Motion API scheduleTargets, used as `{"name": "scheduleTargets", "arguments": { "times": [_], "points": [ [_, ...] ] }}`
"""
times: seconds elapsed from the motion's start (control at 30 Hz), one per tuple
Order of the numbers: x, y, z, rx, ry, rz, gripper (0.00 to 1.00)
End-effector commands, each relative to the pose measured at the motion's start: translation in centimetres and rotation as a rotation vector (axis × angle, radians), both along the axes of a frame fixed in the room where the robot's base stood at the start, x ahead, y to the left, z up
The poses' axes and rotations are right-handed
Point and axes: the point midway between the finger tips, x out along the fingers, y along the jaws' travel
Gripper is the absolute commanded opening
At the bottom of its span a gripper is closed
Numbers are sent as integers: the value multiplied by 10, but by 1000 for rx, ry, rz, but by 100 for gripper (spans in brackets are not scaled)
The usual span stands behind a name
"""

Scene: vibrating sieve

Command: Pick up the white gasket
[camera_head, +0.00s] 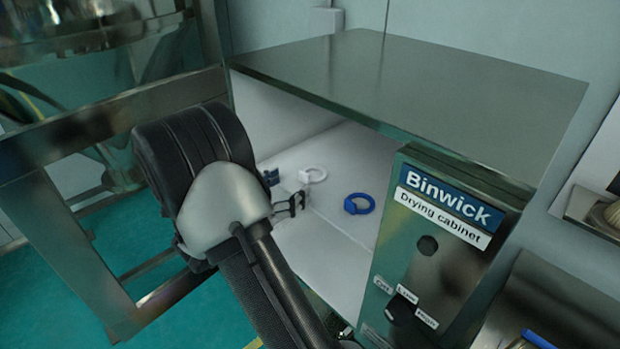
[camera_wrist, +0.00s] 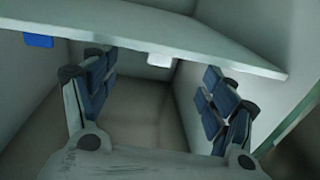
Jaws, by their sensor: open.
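The white gasket (camera_head: 315,174) is a ring with a small block on its side, lying on the white floor inside the drying cabinet (camera_head: 440,75). My gripper (camera_head: 285,190) is open and empty at the cabinet's open side, just left of the white gasket. In the wrist view, a white block (camera_wrist: 160,60), which looks like part of this gasket, shows between the spread fingers of my gripper (camera_wrist: 158,95) and beyond them. The ring itself is hidden there.
A blue gasket (camera_head: 359,204) lies right of the white one; a blue block (camera_wrist: 38,40) shows at left in the wrist view. The cabinet roof overhangs both gaskets. The control panel (camera_head: 440,245) stands at right, a metal frame (camera_head: 105,125) at left.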

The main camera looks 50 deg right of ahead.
Motion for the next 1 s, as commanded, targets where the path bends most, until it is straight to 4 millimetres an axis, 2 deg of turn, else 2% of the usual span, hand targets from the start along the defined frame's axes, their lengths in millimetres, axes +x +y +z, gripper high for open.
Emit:
{"name": "scheduleTargets", "arguments": {
  "times": [0.17, 0.5, 0.8, 1.0],
  "points": [
    [0, -11, 0, 0, -1, -1, 78],
    [-1, -60, -1, 0, -1, -2, 78],
    [-1, -64, 0, 0, 0, 1, 78],
    [-1, -64, 0, 0, 0, 1, 65]
  ]
}}
